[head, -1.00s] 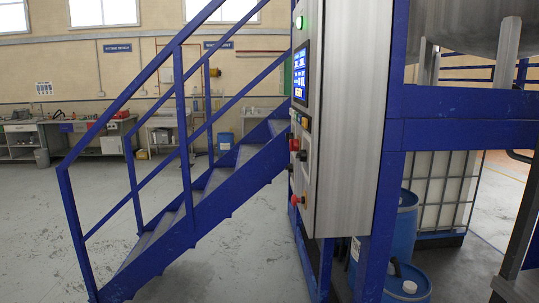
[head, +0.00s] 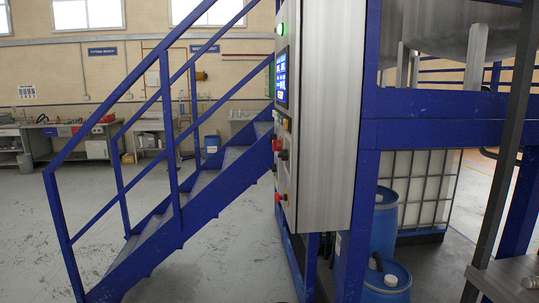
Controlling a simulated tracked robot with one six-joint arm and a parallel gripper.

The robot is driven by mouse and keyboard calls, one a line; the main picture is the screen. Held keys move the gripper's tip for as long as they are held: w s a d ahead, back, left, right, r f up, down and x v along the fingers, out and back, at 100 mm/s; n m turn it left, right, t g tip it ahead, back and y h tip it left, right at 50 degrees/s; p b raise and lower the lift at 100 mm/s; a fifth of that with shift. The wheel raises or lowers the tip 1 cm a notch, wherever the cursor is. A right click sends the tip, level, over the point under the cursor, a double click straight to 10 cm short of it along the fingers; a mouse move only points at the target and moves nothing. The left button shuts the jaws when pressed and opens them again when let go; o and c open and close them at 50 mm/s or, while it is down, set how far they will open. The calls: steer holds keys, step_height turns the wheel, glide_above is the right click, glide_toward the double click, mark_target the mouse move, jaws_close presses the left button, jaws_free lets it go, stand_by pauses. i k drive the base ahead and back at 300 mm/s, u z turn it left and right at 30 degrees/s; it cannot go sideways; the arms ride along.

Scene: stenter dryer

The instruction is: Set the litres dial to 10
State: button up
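A grey metal control cabinet (head: 325,130) stands right of centre in the head view, mounted on a blue frame. Its control face is turned left and seen at a steep angle. That face carries a green lamp (head: 280,29), a lit blue screen (head: 281,77) and several small knobs and buttons, including a red one (head: 277,145) and a lower red one (head: 278,197). The litres dial cannot be picked out at this angle and size. My gripper is not in view.
A blue staircase with railings (head: 170,235) rises to the cabinet's left. Blue drums (head: 384,225) and a white caged tank (head: 425,190) stand at right, behind blue frame posts. Open grey floor (head: 35,235) lies at left. Workbenches line the far wall.

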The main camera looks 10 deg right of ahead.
mark_target(284, 154)
steer(key=z, duration=0.05)
steer(key=i, duration=1)
steer(key=u, duration=0.25)
steer(key=k, duration=0.5)
steer(key=u, duration=0.55)
steer(key=k, duration=0.8)
steer(key=u, duration=0.6)
steer(key=i, duration=0.85)
steer(key=u, duration=0.25)
